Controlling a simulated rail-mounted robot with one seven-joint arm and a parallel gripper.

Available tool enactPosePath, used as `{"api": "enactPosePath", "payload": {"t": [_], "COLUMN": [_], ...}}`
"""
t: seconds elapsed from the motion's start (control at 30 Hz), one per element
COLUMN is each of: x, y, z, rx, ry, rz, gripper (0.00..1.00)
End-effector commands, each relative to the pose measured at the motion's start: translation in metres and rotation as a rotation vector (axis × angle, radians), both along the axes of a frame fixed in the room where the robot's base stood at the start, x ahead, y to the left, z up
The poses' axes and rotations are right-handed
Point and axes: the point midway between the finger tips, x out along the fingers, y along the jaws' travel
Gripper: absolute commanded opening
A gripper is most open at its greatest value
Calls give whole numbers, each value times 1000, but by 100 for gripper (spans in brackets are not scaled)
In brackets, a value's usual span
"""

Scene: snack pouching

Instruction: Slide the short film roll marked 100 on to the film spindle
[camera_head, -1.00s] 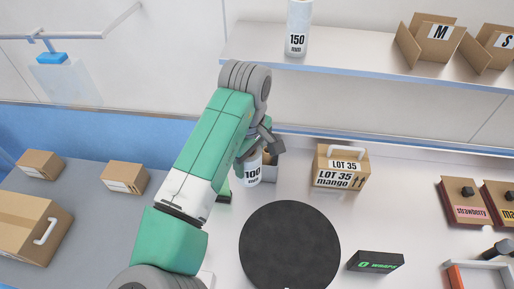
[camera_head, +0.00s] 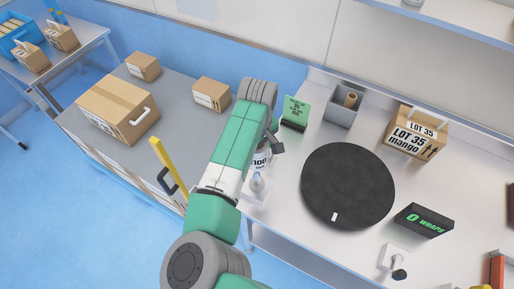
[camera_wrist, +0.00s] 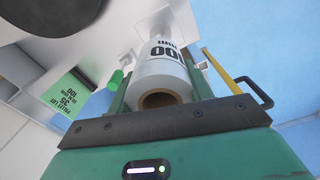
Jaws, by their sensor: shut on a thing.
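The short white film roll marked 100 (camera_head: 261,160) is in my gripper (camera_head: 269,146), near the table's left edge. In the wrist view the roll (camera_wrist: 168,68) sits between the two fingers, its brown core opening facing the camera. A small pale fitting on a white plate (camera_head: 257,184) shows just below the roll in the head view; it may be the film spindle, but the arm and roll partly cover it. I cannot tell whether the roll touches it or is around it.
A green pallet-lot sign (camera_head: 296,110) and a grey bin (camera_head: 341,112) with a brown tube stand behind. A black round disc (camera_head: 348,188), LOT 35 mango box (camera_head: 413,134) and black WRAPS box (camera_head: 424,220) are to the right. A yellow bar (camera_head: 167,166) rises left of my arm.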

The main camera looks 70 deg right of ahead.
Motion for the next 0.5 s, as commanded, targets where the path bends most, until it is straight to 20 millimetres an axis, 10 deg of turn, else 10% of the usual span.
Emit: {"api": "enactPosePath", "payload": {"t": [0.5], "x": [-1], "y": [0], "z": [-22], "rx": [0], "ry": [0], "rz": [0], "gripper": [19]}}
